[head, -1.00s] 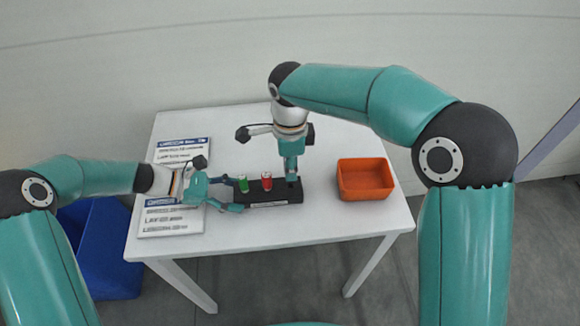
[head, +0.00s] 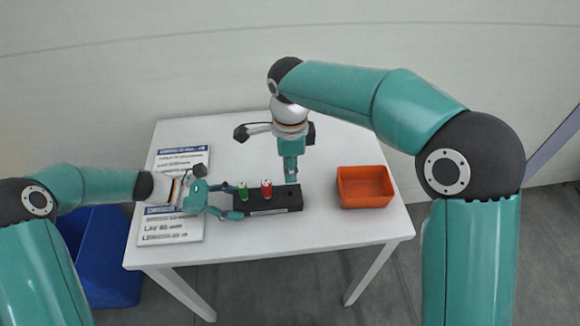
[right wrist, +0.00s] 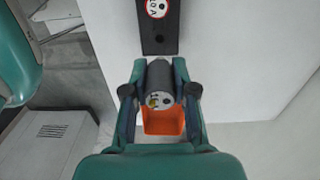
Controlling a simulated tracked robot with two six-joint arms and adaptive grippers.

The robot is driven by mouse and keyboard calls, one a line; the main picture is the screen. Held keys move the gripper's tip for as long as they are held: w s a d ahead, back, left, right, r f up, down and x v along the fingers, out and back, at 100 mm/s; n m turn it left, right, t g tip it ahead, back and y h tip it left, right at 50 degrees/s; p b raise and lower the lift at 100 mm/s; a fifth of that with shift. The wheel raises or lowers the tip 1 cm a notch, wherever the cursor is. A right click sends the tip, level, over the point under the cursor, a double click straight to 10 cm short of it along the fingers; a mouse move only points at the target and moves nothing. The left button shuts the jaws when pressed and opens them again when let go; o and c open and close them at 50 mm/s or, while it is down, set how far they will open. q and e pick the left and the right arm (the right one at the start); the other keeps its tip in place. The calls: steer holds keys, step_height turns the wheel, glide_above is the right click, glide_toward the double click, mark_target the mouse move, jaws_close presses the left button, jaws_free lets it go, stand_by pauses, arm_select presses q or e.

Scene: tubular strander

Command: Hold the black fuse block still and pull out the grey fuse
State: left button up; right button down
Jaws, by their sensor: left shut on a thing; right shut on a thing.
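The black fuse block (head: 272,204) lies near the front middle of the white table. A green fuse (head: 243,190) and a red fuse (head: 266,188) stand upright in it; the red one's top shows in the right wrist view (right wrist: 157,8). My left gripper (head: 236,205) is shut on the block's left end. My right gripper (head: 291,181) points down above the block's right end. In the right wrist view, my right gripper (right wrist: 160,95) is shut on the grey fuse (right wrist: 159,78).
An orange bin (head: 365,187) stands on the table to the right of the block, with a bare strip of table between. Printed panels (head: 172,229) lie at the table's left. A blue bin (head: 105,250) is on the floor at left.

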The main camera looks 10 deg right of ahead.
arm_select(q)
steer(key=o, duration=1.4)
steer(key=shift+r, duration=0.15)
arm_select(e)
steer(key=shift+r, duration=0.1)
steer(key=shift+r+p, duration=3.9)
steer(key=shift+p, duration=0.1)
arm_select(q)
step_height(320, 180, up, 11)
steer(key=shift+f, duration=0.15)
arm_select(e)
steer(key=shift+s+f, duration=0.1)
